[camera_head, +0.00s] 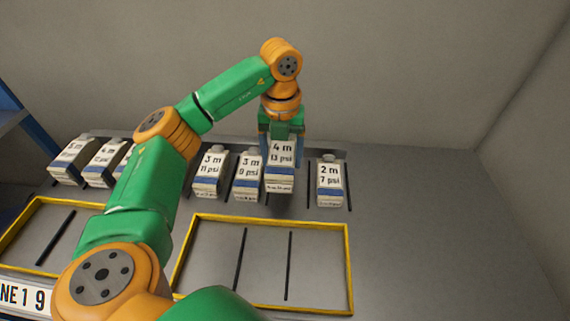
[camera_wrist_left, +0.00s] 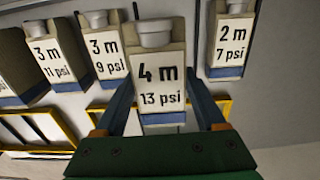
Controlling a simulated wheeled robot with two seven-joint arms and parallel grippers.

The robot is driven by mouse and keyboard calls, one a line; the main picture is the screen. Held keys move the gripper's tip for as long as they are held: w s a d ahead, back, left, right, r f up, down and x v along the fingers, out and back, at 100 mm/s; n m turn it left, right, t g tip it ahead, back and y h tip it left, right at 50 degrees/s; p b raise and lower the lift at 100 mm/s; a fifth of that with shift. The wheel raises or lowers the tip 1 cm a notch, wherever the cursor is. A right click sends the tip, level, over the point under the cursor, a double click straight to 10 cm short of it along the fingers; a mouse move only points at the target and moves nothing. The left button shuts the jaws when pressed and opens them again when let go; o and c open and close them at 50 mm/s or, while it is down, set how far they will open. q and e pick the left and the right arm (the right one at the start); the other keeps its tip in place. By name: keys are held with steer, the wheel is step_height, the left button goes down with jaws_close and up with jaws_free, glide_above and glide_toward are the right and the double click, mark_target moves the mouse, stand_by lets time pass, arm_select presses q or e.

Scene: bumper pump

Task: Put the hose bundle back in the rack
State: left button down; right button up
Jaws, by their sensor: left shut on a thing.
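My left gripper (camera_head: 281,152) is shut on a hose bundle (camera_head: 280,176), a white carton-like block labelled "4 m 13 psi" with a blue band. In the left wrist view the bundle (camera_wrist_left: 162,72) sits upright between the two fingers, its grey cap toward the top of the picture. It is at the rack row (camera_head: 338,155), between the "3 m 9 psi" block (camera_head: 247,177) and the "2 m 7 psi" block (camera_head: 329,184). It appears slightly raised, with a shadow below. Whether its base touches the rack is unclear. My right gripper is not in view.
Left of these stand a "3 m 11 psi" block (camera_head: 210,173) and several more, partly behind my left arm. Dark divider lines separate the places. A yellow-framed area (camera_head: 350,265) in front is empty where visible; another yellow frame (camera_head: 22,222) lies left. The grey surface at right is clear.

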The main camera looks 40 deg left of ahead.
mark_target(290, 149)
arm_select(q)
steer(key=f, duration=0.2)
steer(key=w+f+p, duration=0.1)
steer(key=w+f, duration=0.1)
steer(key=f, duration=0.1)
steer(key=shift+w+d+f, duration=0.15)
steer(key=shift+d+f, duration=0.05)
steer(key=shift+f, duration=0.4)
jaws_free()
steer(key=shift+r, duration=0.35)
step_height(290, 149, up, 12)
steer(key=shift+d+f, duration=0.1)
